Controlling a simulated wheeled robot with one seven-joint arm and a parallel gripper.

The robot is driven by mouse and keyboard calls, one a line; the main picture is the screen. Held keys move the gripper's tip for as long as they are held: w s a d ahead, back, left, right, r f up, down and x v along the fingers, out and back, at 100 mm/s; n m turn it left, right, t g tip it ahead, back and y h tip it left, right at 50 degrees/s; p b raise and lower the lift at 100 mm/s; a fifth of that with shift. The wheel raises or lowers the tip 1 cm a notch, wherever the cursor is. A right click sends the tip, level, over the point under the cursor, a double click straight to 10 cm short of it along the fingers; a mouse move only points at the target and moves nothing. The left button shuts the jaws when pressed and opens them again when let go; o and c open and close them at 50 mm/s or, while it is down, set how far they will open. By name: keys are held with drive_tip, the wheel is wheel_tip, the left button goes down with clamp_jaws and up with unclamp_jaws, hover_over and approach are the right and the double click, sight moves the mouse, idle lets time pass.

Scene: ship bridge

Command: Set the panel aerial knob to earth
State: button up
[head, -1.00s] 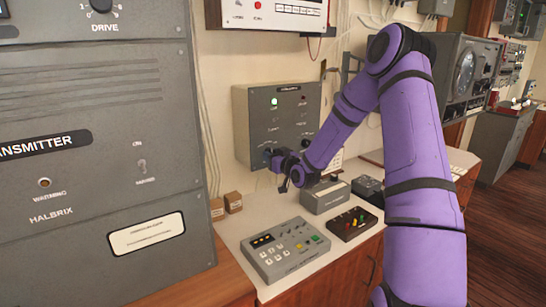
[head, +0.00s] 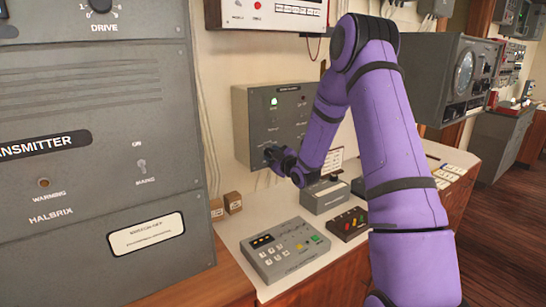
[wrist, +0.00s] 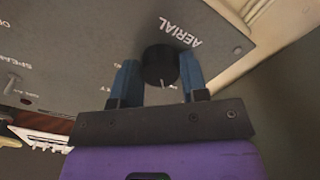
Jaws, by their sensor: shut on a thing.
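The aerial knob (wrist: 160,68) is a round black knob with a pale pointer line, on a grey panel (wrist: 80,40) under the word AERIAL in the wrist view. My gripper (wrist: 158,78) has its two blue fingers on either side of the knob and is shut on it. In the head view the same grey wall panel (head: 290,120) shows a lit green lamp at its upper left. My gripper (head: 272,154) is at the panel's lower left there and hides the knob. The earth marking cannot be read.
A grey keypad box (head: 285,250), a dark box with coloured knobs (head: 349,223) and a grey box (head: 325,196) stand on the counter below. Small brown boxes (head: 233,202) are at its left, beside the large transmitter cabinet (head: 90,150).

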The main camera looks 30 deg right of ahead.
drive_tip(key=shift+n, duration=0.5)
drive_tip(key=o, duration=0.9)
drive_tip(key=shift+s, duration=0.1)
drive_tip(key=s, duration=1)
drive_tip(key=shift+s+d, duration=0.2)
drive_tip(key=shift+s, duration=0.1)
drive_tip(key=shift+r, duration=0.1)
